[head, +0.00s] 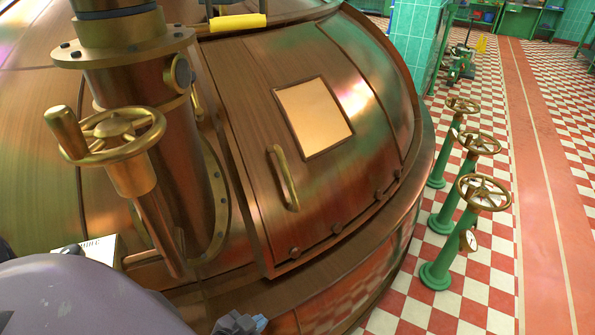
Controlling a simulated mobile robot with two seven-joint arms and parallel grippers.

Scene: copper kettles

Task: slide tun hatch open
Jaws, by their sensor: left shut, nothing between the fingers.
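The tun hatch (240,112) is a curved copper panel on the side of the big copper tun (38,190). It has a pale square window (313,117) and an upright brass handle (284,178) left of centre. No dark opening shows around the panel. My left gripper (240,323) is only partly in view at the bottom edge, below the hatch's lower left corner. It is shut and empty, apart from the handle. Most of it is cut off by the frame. My right gripper is not in view.
A copper pipe with a brass handwheel (112,135) stands left of the hatch. A yellow grip (238,22) is above it. Several green pedestals with brass handwheels (484,192) stand on the red-and-white checked floor (478,290) at right. A pale box (97,249) is at lower left.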

